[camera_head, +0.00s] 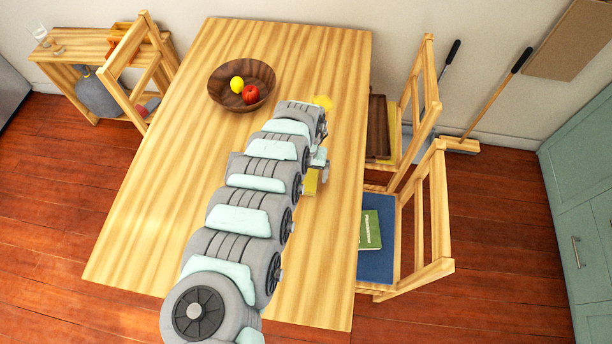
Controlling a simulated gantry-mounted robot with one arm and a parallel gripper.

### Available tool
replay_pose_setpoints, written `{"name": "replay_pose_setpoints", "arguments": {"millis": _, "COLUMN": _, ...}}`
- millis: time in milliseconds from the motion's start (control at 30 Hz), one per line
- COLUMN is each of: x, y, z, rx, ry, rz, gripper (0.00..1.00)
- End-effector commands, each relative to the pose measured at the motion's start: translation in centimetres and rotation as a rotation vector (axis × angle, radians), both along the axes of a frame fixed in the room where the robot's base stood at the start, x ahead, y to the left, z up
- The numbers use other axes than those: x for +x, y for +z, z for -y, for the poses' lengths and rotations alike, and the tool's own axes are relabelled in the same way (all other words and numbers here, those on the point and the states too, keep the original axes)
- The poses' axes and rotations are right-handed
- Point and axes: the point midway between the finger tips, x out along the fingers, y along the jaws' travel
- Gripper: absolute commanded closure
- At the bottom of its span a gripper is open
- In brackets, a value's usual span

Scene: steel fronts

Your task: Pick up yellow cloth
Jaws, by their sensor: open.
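My arm stretches up the wooden table (150,240), and my gripper (322,172) hangs at its far end, small and partly hidden by the arm links. I take it as open; I see nothing held in it. A flat yellow patch (310,183) shows on the table just below my gripper, partly covered by the arm. I cannot tell for sure which of the two is the yellow cloth, or whether my gripper touches either.
A brown bowl (222,92) holds a lemon (237,84) and a red apple (250,94). A chair with a blue seat (376,250) holds a green book (370,229). The table's near left is clear.

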Motion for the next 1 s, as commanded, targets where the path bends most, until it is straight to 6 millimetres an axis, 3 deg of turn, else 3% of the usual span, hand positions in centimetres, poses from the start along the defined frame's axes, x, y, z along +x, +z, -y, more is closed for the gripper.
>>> {"name": "replay_pose_setpoints", "arguments": {"millis": 200, "x": 0.02, "y": -0.01, "z": 0.03, "rx": 0.0, "ry": 0.0, "rz": 0.001, "gripper": 0.08}}
{"name": "replay_pose_setpoints", "arguments": {"millis": 1000, "x": 0.01, "y": 0.01, "z": 0.05, "rx": 0.0, "ry": 0.0, "rz": 0.001, "gripper": 0.72}}
